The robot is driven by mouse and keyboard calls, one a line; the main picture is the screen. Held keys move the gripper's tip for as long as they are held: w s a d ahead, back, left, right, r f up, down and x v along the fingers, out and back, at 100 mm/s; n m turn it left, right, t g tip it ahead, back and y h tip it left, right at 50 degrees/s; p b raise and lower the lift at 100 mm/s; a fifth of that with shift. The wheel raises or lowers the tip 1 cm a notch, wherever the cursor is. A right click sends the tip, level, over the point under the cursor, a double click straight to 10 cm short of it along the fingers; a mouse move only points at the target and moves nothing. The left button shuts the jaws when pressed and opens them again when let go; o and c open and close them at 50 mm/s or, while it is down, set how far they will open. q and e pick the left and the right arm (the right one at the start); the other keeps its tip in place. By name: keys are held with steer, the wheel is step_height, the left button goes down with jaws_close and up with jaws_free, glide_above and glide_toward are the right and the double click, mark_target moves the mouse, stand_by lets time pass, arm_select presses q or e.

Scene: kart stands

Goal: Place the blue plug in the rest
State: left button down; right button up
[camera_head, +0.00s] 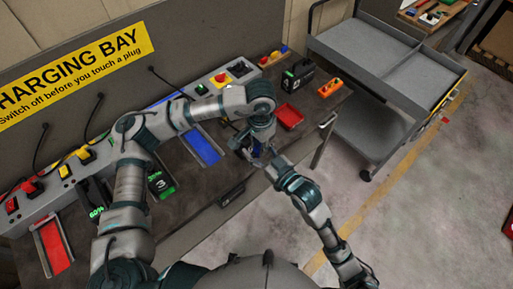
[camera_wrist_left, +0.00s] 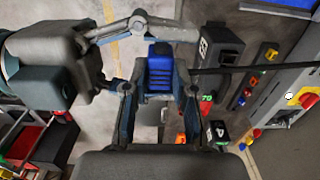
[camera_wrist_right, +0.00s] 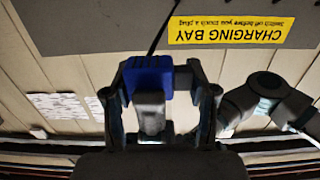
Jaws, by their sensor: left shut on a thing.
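The blue plug (camera_head: 262,131) is in the air in front of the bench, between my two grippers. My left gripper (camera_head: 258,146) reaches down to it and is shut on it; the plug's blue ridged body (camera_wrist_left: 160,66) shows between the fingers in the left wrist view. My right gripper (camera_head: 268,166) comes from below right. In the right wrist view its fingers stand wide apart around the plug's blue end (camera_wrist_right: 150,77) and grey part, with gaps beside the grey part. A blue tray (camera_head: 203,147), possibly the rest, lies on the bench, partly hidden by my left arm.
A black battery box (camera_head: 298,77) and an orange block (camera_head: 330,88) stand at the right end. A grey cart (camera_head: 385,65) stands beyond.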

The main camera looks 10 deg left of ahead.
steer(key=c, duration=0.4)
arm_select(q)
steer(key=c, duration=0.9)
jaws_free()
arm_select(e)
steer(key=shift+c, duration=0.5)
arm_select(q)
steer(key=shift+o, duration=0.2)
steer(key=shift+r, duration=0.15)
